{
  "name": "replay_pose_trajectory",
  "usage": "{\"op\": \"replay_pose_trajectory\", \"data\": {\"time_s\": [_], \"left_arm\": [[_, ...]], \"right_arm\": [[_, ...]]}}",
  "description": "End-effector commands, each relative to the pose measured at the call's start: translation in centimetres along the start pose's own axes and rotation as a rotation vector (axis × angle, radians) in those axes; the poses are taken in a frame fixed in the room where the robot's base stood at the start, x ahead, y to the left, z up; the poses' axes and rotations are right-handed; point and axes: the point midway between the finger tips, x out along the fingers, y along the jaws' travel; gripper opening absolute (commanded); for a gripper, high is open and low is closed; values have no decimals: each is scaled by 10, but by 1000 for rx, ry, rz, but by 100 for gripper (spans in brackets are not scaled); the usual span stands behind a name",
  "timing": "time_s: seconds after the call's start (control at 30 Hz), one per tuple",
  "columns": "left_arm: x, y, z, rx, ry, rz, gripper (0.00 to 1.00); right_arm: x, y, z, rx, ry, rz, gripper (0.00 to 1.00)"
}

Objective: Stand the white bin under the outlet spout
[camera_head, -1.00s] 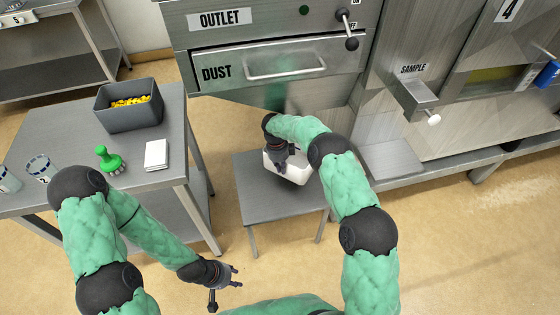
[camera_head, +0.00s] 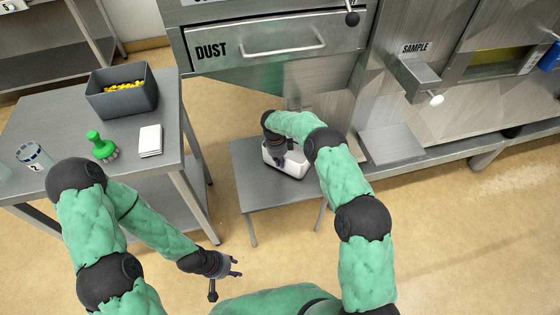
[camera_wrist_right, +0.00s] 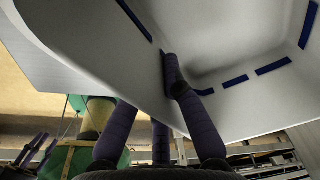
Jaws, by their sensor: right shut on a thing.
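The white bin (camera_head: 285,166) is at the small grey metal stand (camera_head: 256,192) below the dust drawer; I cannot tell whether it rests on the stand or hangs just above. My right gripper (camera_head: 278,157) is shut on its near-left wall. In the right wrist view the white bin (camera_wrist_right: 245,50) fills the upper part, with blue dashes inside, and the fingers (camera_wrist_right: 168,75) pinch its wall. The outlet spout is not clearly visible; my right arm covers part of that area. My left gripper (camera_head: 233,267) is open and empty, low over the floor.
The dust drawer (camera_head: 270,45) is closed above the stand. A sample tray (camera_head: 417,80) juts out at right.

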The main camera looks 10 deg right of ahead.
Motion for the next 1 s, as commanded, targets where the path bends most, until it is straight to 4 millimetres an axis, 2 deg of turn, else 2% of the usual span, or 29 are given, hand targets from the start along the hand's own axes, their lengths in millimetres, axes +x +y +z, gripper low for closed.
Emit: {"op": "replay_pose_trajectory", "data": {"time_s": [0.97, 1.0], "left_arm": [[0, 0, 0, 0, 0, 0, 40], [0, 0, 0, 0, 0, 0, 40]], "right_arm": [[10, 0, 2, 0, -1, -1, 0], [10, -1, 2, 0, -1, -2, 13]]}}
